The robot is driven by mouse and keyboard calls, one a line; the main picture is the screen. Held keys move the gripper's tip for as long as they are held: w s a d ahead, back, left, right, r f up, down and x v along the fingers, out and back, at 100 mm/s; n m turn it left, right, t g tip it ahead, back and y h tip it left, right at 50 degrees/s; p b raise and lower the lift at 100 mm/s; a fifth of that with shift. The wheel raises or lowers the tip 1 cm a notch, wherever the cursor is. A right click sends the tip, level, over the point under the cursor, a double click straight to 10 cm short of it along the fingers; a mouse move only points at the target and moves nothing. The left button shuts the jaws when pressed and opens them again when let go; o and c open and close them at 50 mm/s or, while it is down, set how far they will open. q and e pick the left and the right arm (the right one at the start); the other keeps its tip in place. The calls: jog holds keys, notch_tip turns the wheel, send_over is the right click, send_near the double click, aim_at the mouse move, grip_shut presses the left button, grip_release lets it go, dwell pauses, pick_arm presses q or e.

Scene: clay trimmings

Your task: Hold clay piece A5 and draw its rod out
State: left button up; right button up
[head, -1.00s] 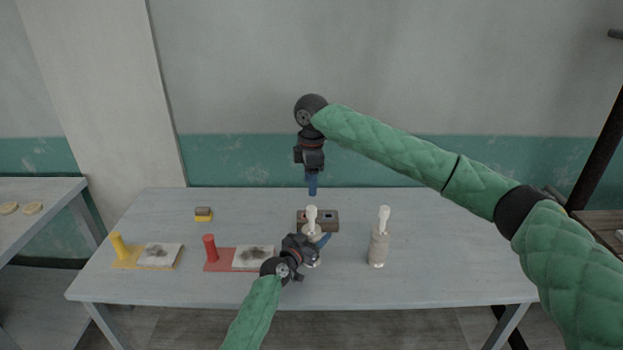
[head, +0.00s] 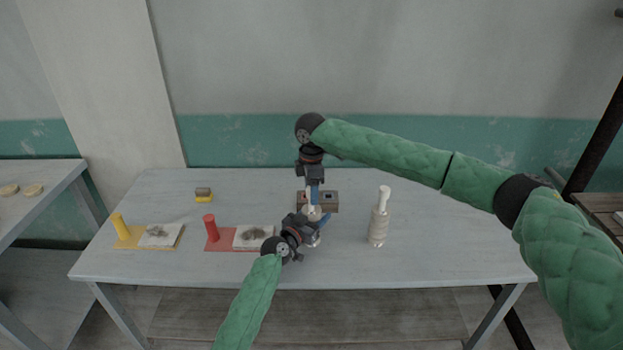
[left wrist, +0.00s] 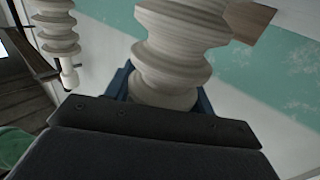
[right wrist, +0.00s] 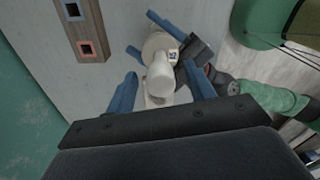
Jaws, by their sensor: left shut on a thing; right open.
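A ribbed pale clay piece (left wrist: 175,50) stands upright, with the blue fingers of my left gripper (head: 319,224) shut around its lower part. A pale rod (right wrist: 160,78) with a rounded end sticks up from it. A small label (right wrist: 173,54) on the piece is too small to read surely. My right gripper (right wrist: 161,88) is open above it, pointing down, with the rod's end between its fingers and a gap visible on each side. A second ribbed clay piece (head: 378,229) with its own pale rod (head: 384,195) stands upright to the right, apart from both grippers.
A brown block (head: 331,201) with blue-edged and pink-edged square holes lies just behind the held piece. A red base (head: 217,246) and a yellow base (head: 130,243), each with a post and a smudged pad, are left. A sponge (head: 203,195) lies behind them. The table's right side is clear.

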jog(key=shift+f, duration=0.7)
jog(key=shift+c, duration=0.2)
jog(key=c, duration=1.1)
jog(key=shift+r, duration=1.15)
jog(key=shift+r, duration=2.35)
pick_arm(q)
jog(key=o, duration=1.5)
jog(key=shift+s+a, duration=0.1)
